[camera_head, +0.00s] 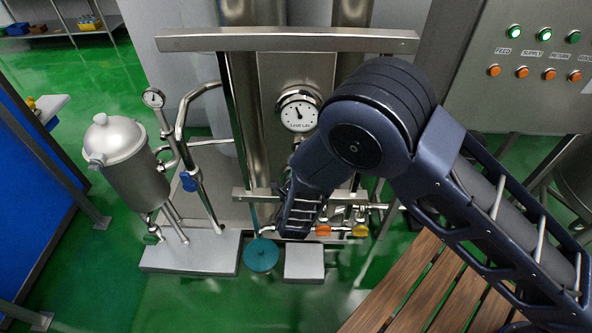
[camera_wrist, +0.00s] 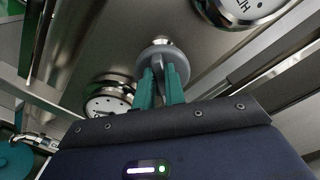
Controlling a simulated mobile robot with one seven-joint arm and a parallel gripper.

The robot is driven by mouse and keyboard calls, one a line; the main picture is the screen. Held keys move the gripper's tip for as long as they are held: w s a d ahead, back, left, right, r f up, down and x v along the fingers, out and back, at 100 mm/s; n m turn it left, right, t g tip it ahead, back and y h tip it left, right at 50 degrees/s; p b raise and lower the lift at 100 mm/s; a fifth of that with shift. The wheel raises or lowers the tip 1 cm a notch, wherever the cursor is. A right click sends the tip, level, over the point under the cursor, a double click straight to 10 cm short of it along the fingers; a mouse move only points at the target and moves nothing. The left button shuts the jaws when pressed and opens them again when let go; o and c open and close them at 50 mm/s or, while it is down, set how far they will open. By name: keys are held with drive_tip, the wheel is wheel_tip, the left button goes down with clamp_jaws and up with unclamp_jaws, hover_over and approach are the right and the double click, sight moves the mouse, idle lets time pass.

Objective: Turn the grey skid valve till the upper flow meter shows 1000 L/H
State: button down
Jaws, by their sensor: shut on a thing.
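The grey skid valve (camera_wrist: 164,57) shows in the wrist view as a round grey handle on a metal panel. The teal fingers of my gripper (camera_wrist: 163,84) are shut on its near part. The upper flow meter (camera_head: 299,111) is a round white dial in a chrome rim in the head view. Its needle points up and slightly left; the scale figures are too small to read. A part of this dial with "L/H" shows at the top of the wrist view (camera_wrist: 243,8). In the head view my arm hides the valve and fingertips.
A second round dial (camera_wrist: 108,103) sits left of my fingers in the wrist view. A teal round object (camera_head: 261,255) and a grey block (camera_head: 304,263) stand low before the skid. A metal filter vessel (camera_head: 134,165) stands left; a slatted wooden bench (camera_head: 408,290) is at lower right.

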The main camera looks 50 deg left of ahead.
drive_tip(key=c, duration=1.5)
unclamp_jaws()
drive_tip(key=shift+o, duration=0.2)
drive_tip(key=shift+s+d, duration=0.1)
drive_tip(key=v, duration=1)
drive_tip(key=shift+s+d, duration=0.15)
drive_tip(key=shift+d, duration=0.05)
